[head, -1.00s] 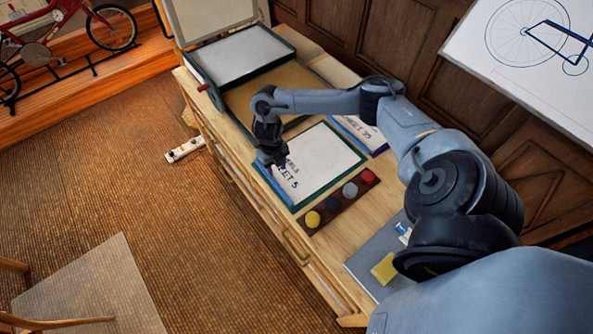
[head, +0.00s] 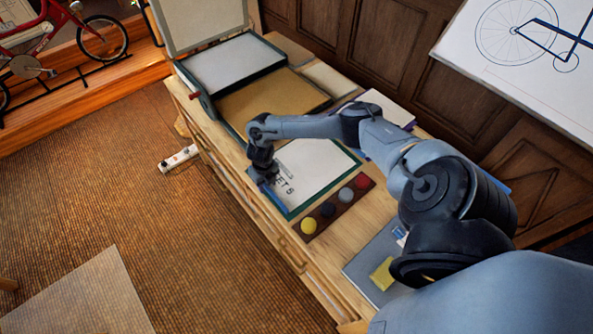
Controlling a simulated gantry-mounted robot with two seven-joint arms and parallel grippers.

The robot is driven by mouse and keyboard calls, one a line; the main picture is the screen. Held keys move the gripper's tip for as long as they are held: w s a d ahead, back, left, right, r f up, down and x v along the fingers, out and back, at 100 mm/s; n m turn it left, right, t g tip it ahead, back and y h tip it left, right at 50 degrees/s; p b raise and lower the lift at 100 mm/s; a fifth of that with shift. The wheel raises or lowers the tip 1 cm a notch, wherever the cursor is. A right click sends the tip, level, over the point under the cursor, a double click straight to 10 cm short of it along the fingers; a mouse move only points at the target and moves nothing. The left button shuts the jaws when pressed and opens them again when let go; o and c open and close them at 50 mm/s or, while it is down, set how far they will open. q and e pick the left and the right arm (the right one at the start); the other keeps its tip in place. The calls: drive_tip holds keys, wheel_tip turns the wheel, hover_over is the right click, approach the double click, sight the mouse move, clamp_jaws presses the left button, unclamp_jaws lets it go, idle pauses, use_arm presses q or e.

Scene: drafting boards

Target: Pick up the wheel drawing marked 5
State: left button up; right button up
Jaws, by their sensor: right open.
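The drawing marked 5 (head: 318,165) is a white sheet with a green border, lying flat on the wooden cabinet top. Its lettering ends in "EET 5" along the near left edge; the rest of the lettering and part of the sheet are hidden by my arm. My right gripper (head: 264,177) is open and points down at the sheet's left edge, by the lettering. I cannot tell if it touches the sheet. My left gripper is not in view.
A second sheet with a blue-purple border (head: 386,105) lies behind my right arm. A dark strip with several coloured round pieces (head: 336,207) lies in front of the drawing. An open tray box (head: 272,103) stands behind it. A yellow pad (head: 382,274) lies at the front right.

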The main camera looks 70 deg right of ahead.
drive_tip(key=shift+f, duration=0.7)
drive_tip(key=shift+c, duration=0.2)
clamp_jaws()
drive_tip(key=shift+r, duration=0.15)
